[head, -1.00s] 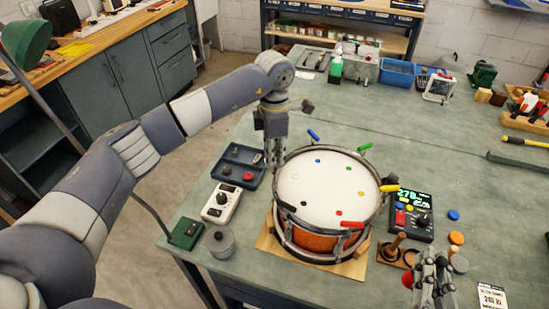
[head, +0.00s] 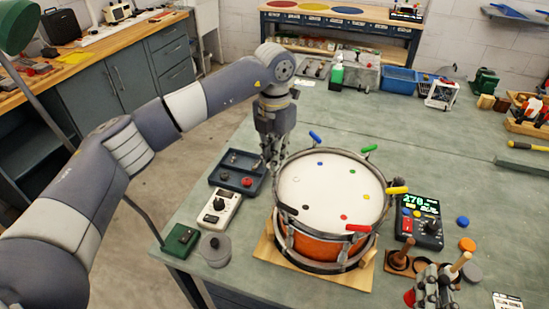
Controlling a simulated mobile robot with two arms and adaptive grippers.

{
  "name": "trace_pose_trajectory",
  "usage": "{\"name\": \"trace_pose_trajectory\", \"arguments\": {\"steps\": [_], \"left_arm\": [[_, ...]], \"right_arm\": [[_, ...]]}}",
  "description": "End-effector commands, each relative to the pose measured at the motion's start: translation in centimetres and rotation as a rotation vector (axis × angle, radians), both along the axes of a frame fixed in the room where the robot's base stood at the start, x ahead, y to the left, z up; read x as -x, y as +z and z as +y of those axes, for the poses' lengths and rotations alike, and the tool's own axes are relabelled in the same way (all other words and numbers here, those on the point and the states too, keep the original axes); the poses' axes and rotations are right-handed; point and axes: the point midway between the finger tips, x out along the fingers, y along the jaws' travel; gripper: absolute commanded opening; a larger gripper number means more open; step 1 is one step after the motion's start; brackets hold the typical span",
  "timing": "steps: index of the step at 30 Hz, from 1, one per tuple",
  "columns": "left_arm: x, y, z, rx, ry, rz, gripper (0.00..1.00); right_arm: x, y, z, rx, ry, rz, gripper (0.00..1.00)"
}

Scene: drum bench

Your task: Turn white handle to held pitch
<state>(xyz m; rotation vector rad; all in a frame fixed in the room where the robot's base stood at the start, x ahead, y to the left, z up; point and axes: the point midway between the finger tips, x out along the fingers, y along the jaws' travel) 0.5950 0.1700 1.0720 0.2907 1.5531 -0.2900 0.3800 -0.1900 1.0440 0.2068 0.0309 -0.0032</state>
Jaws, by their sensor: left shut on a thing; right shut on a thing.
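The drum (head: 325,190) stands with a white head, an orange shell and coloured handles around its rim. My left gripper (head: 272,166) is shut at the drum's left back rim, beside the white dot on the head. The white handle is not visible; the gripper covers that place, so its turn cannot be seen. My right gripper (head: 434,289) is at the lower right, shut on a wooden-handled stick (head: 460,264), apart from the drum. A dark meter (head: 420,222) right of the drum has a lit green readout that looks like 270.
Blue (head: 314,137), green (head: 370,148), yellow (head: 397,190) and red (head: 358,228) handles stick out from the rim. A dark tray (head: 236,170) and a white box with a knob (head: 219,208) lie left of the drum.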

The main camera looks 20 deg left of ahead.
Motion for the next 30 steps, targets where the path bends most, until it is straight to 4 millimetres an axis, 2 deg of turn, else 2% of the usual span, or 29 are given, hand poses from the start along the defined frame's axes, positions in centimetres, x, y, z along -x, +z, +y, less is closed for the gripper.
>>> {"name": "trace_pose_trajectory", "arguments": {"steps": [18,19,21,30], "left_arm": [[-0.22,0.41,0.06,0.002,0.042,-0.009,0.0],[-0.22,0.41,0.06,0.002,0.041,-0.009,0.17],[-0.21,0.39,0.06,0.002,0.041,-0.008,0.3],[-0.08,0.18,0.01,0.001,0.039,-0.003,0.3]], "right_arm": [[-0.01,-0.15,0.0,0.0,0.0,0.0,0.0],[-0.01,-0.15,0.0,0.0,0.0,-0.001,0.0],[-0.01,-0.15,0.0,0.0,0.0,-0.001,0.0],[0.0,-0.18,0.0,0.0,0.0,0.0,0.0]]}}
